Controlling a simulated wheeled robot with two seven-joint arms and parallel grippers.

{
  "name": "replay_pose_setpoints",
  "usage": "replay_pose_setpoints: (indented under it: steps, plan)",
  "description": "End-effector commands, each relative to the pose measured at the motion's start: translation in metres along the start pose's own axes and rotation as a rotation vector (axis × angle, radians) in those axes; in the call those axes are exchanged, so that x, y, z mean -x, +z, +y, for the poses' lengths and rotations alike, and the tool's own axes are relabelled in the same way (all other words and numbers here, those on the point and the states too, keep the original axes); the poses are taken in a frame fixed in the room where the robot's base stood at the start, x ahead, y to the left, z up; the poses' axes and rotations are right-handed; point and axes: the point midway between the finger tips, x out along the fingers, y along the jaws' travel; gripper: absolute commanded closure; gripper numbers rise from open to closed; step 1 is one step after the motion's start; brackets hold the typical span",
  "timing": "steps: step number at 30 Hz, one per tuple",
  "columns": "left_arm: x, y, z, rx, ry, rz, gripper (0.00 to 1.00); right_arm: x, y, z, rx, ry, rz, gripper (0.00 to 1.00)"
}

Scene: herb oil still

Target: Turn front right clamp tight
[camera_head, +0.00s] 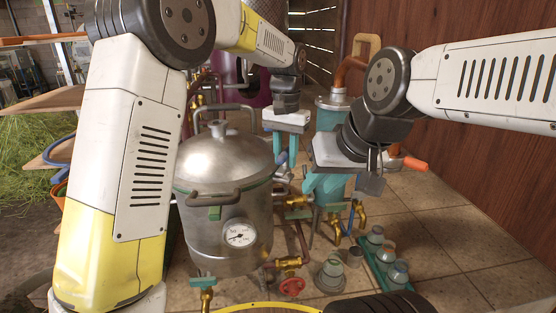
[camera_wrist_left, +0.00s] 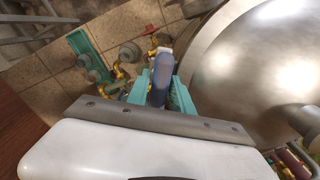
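The front right clamp is at the right side of the steel pot (camera_head: 225,165). In the left wrist view its blue-grey lever (camera_wrist_left: 161,80) stands between the teal fingers of my left gripper (camera_wrist_left: 160,92). The fingers lie close along both sides of the lever; whether they press on it is unclear. In the head view my left gripper (camera_head: 286,152) points down beside the pot's right rim, where the clamp is mostly hidden. My right gripper (camera_head: 325,187) hangs to the right of it, in front of a blue cylinder (camera_head: 333,112); its finger gap does not show clearly.
Brass valves and pipes run below the grippers, with a red handwheel (camera_head: 292,286) at the front. A teal rack (camera_head: 370,268) with several jars stands at the right. A gauge (camera_head: 238,234) is on the pot's front. Tiled surface at the far right is clear.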

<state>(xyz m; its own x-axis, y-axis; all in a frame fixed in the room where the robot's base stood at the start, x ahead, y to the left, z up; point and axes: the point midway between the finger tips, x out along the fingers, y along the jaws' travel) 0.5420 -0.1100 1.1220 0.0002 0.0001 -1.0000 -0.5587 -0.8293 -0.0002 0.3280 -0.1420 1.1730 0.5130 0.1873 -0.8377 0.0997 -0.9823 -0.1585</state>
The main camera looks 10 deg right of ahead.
Motion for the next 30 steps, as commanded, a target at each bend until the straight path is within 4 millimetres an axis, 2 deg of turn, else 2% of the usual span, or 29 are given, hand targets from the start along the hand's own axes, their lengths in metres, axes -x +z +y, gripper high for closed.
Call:
replay_pose_setpoints:
  steps: [5, 13, 14, 18, 30]
  plan:
    - [-0.015, 0.0, 0.0, 0.0, 0.0, -0.001, 0.73, 0.0, 0.0, 0.0, 0.0, 0.0, 0.0, 0.7]
    - [-0.018, 0.0, 0.0, 0.0, 0.0, 0.0, 0.73, 0.0, 0.0, 0.0, 0.0, 0.0, 0.0, 0.7]
    - [-0.018, 0.0, 0.0, 0.0, 0.0, 0.0, 0.75, 0.0, 0.0, 0.0, 0.0, 0.0, 0.0, 0.7]
    - [-0.017, 0.0, 0.0, 0.0, 0.0, 0.0, 1.0, 0.0, 0.0, 0.0, 0.0, 0.0, 0.0, 0.7]
    - [-0.017, 0.0, 0.0, -0.014, 0.001, 0.0, 1.0, 0.0, 0.0, 0.0, 0.0, 0.0, 0.0, 0.7]
